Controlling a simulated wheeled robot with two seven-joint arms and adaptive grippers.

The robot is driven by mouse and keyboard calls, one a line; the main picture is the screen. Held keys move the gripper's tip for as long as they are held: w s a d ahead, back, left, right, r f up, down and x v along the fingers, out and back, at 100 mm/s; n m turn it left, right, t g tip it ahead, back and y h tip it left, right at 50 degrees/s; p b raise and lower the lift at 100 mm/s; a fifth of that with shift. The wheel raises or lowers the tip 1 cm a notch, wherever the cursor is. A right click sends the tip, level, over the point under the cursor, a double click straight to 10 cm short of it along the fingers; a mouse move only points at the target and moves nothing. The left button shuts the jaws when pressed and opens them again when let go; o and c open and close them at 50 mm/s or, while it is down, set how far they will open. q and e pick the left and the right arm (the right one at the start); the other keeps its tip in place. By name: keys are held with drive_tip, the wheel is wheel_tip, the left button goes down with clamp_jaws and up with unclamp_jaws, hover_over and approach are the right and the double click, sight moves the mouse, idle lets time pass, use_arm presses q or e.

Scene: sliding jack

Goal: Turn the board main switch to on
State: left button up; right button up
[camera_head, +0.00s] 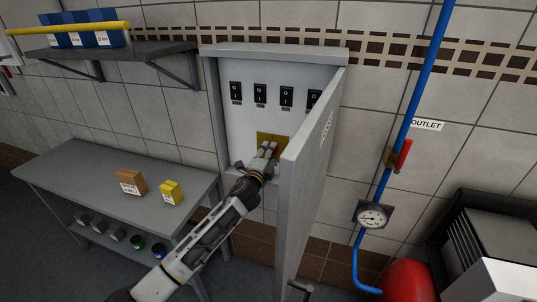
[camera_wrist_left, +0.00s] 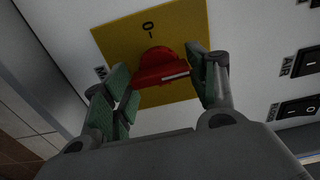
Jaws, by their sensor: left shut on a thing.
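The board main switch is a red rotary knob (camera_wrist_left: 158,66) on a yellow plate (camera_wrist_left: 186,22), seen in the wrist view. A "0" mark shows on the plate, and a white line runs along the knob's handle. My left gripper (camera_head: 268,150) reaches into the open grey cabinet (camera_head: 210,100) in the head view, at the yellow plate (camera_head: 262,137). Its green-padded fingers are on both sides of the knob, shut on it. The gripper mostly hides the knob in the head view. My right gripper is not in view.
The cabinet door (camera_head: 307,165) stands open just right of my arm. Several black rocker switches (camera_head: 260,93) sit above the plate. A grey table (camera_head: 100,178) with two small boxes is at the left. A blue pipe (camera_head: 412,110) with a gauge (camera_head: 372,215) is at the right.

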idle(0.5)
use_arm(q)
drive_tip(key=o, duration=1)
drive_tip(key=v, duration=1.2)
idle(0.7)
